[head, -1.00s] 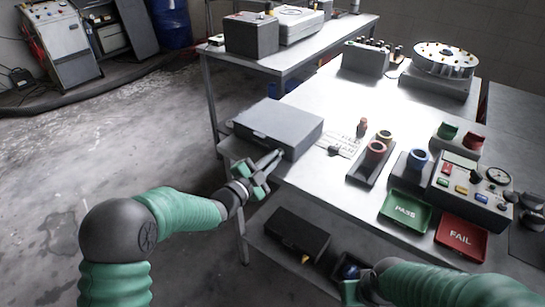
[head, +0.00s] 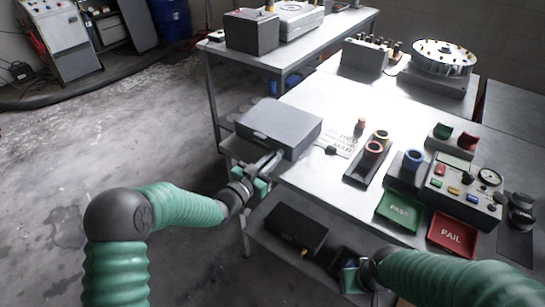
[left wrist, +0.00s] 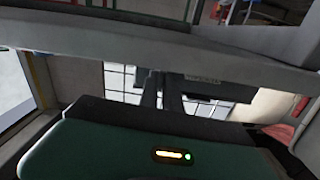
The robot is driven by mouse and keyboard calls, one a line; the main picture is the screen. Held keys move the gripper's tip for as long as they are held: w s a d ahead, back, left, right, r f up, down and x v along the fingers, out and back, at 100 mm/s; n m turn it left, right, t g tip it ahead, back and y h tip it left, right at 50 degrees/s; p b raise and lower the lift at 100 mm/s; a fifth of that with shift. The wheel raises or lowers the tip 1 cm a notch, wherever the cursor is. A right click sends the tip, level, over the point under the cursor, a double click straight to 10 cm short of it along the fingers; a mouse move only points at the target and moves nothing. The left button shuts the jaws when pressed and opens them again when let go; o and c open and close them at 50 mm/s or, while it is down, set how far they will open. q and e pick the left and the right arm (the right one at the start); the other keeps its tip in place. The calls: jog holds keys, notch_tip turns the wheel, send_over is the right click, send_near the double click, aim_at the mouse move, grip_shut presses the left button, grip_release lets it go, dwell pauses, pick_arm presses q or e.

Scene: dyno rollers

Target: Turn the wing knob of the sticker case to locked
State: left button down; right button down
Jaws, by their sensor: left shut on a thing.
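The sticker case (head: 290,122) is a closed grey box at the near left corner of the workbench. My left gripper (head: 272,158) is at its front face, fingertips against the front near the lower edge. It is shut on the wing knob, which the fingers hide, so its angle cannot be read. In the left wrist view the two dark fingers (left wrist: 164,88) reach away from the green gripper body, below a grey edge across the top. My right gripper (head: 348,276) is low at the bottom, beside the lower shelf; its jaws are unclear.
A printed sheet (head: 336,142) lies right of the case. Roller holders with coloured rings (head: 373,149), a green PASS tray (head: 399,211), a red FAIL tray (head: 452,233) and a button panel (head: 465,190) fill the right side. A black box (head: 288,229) sits on the lower shelf.

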pick_arm(q)
jog(key=shift+s+f+n, duration=0.15)
jog(key=shift+f+n, duration=0.25)
jog(key=c, duration=1.8)
grip_release()
jog(key=shift+r, duration=0.1)
jog(key=shift+a+r, duration=0.1)
jog(key=shift+a, duration=0.05)
jog(key=p+v, duration=0.2)
jog(key=v, duration=1.4)
jog(key=shift+s+a, duration=0.2)
jog(key=shift+s, duration=0.05)
